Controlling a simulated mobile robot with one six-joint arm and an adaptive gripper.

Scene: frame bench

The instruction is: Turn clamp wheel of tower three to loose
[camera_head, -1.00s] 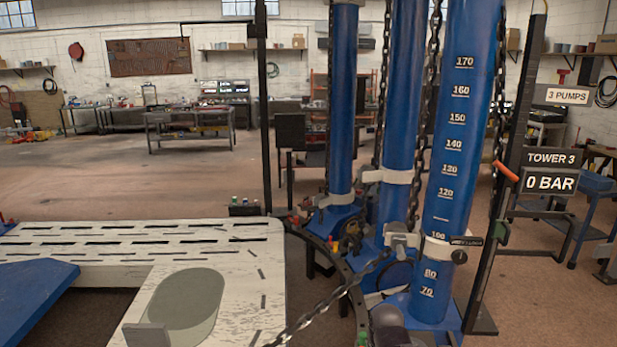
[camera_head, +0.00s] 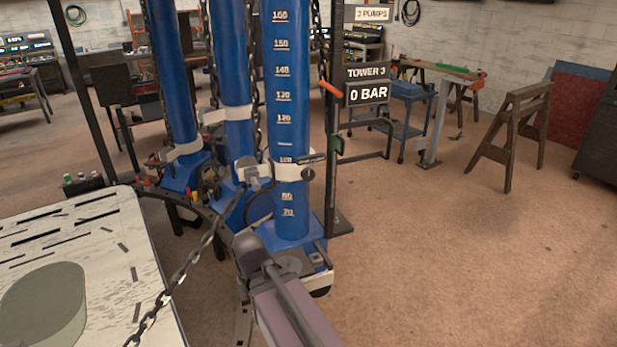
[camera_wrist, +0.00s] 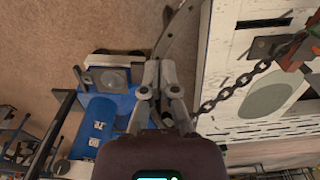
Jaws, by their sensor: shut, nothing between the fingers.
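Tower three (camera_head: 290,130) is the nearest blue column, with a white scale and a "TOWER 3" sign (camera_head: 367,71) beside it. A pale clamp collar (camera_head: 285,171) wraps the column near the 100 mark. A small dark round knob (camera_head: 308,174), probably the clamp wheel, sits at the collar's right end under a dark tag too small to read. In the wrist view my gripper (camera_wrist: 161,65) is shut and empty, pointing down past the blue tower base (camera_wrist: 120,108). It is apart from the collar; the wheel cannot be made out there.
A display (camera_head: 367,93) reads 0 BAR. A dark chain (camera_head: 185,270) hangs across the front, near the white slotted bench (camera_head: 150,262). Two more blue columns stand behind left. A blue cart (camera_head: 405,105) and a wooden trestle (camera_head: 512,130) stand right. Floor front right is clear.

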